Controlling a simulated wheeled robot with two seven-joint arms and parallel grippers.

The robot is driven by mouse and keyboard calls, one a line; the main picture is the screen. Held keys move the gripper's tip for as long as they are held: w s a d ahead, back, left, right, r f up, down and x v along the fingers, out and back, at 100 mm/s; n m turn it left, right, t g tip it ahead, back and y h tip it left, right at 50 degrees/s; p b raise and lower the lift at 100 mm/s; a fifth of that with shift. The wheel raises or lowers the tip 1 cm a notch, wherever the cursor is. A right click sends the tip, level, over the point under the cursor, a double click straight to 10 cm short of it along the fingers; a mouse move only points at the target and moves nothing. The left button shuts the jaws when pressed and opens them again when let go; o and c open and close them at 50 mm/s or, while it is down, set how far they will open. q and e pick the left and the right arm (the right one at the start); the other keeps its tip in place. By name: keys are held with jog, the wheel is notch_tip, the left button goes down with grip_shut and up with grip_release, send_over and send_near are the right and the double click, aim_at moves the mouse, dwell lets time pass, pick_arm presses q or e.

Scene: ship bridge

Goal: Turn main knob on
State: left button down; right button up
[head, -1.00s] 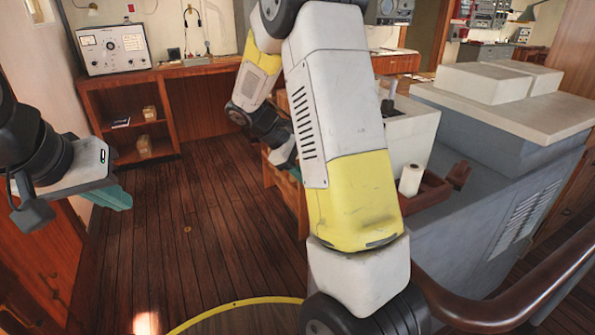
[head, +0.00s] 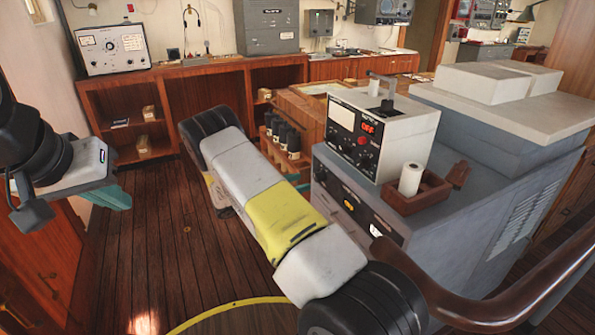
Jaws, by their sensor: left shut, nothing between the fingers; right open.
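A white instrument box (head: 398,135) with a black front panel stands on the grey cabinet. Its lit red display (head: 368,127) reads OFF. A small red knob (head: 362,141) shows on its panel; I cannot read the labels to tell which control is the main knob. My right arm crosses the view in front of the cabinet and hides most of my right gripper; only a teal finger piece (head: 304,187) shows beyond it, left of the cabinet and apart from the box. My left gripper (head: 120,197) is shut and empty at the far left, away from the box.
A brown tray (head: 428,195) with a white roll (head: 410,179) sits right of the box. A brown rail (head: 480,305) runs along the lower right. A grey instrument (head: 112,48) stands on the back-left desk. Floor is open at left.

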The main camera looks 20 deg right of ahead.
aim_at(315, 178)
jog(key=d, duration=0.6)
jog(key=shift+w+d, duration=0.1)
jog(key=shift+w, duration=0.3)
jog(key=shift+c, duration=0.4)
grip_shut()
